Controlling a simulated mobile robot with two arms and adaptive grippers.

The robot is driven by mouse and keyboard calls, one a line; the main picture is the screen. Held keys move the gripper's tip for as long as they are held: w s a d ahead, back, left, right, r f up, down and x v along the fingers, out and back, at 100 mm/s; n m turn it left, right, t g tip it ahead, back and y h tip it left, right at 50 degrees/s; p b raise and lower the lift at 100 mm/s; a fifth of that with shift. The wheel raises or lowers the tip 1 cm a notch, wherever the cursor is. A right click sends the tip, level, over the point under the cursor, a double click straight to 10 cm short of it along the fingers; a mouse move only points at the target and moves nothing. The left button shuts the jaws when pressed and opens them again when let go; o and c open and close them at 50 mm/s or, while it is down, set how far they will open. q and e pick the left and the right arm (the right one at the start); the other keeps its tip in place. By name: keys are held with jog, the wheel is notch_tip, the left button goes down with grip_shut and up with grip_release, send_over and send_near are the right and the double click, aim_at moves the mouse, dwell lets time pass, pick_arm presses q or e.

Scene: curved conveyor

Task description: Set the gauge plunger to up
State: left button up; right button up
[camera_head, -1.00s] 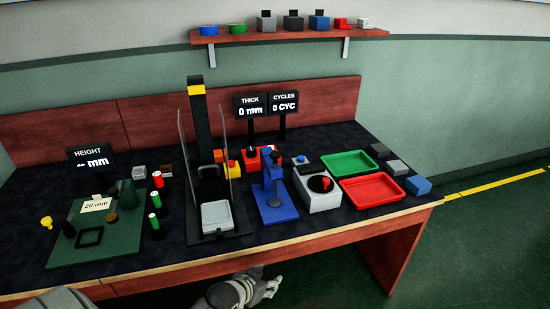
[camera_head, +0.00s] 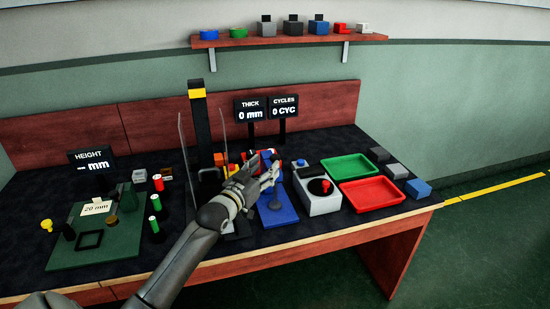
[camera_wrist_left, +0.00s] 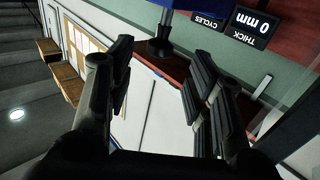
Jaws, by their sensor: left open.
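The blue gauge stand (camera_head: 277,217) stands near the middle of the table, its upper part mostly hidden behind my left gripper (camera_head: 268,177). Its dark plunger (camera_head: 275,203) shows just below the fingers. In the left wrist view, the plunger (camera_wrist_left: 159,47) hangs under the blue gauge head (camera_wrist_left: 180,4), beyond the fingertips and between their lines. My left gripper (camera_wrist_left: 160,75) is open, with nothing between its fingers. Whether the plunger is up or down I cannot tell. The THICK display (camera_head: 251,109) reads 0 mm. My right gripper is not in view.
A grey box with a red knob (camera_head: 318,202) stands close right of the gauge, beside green (camera_head: 344,165) and red (camera_head: 372,194) trays. Left are a tall black press (camera_head: 199,125) with thin clear side panels and a green board (camera_head: 113,242). A shelf (camera_head: 290,40) hangs above.

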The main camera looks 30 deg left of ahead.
aim_at(273, 160)
pick_arm(q)
jog(key=shift+w+a, duration=0.15)
jog(key=shift+w, duration=1.6)
jog(key=shift+w+a, duration=0.15)
jog(key=shift+w, duration=1.55)
grip_shut()
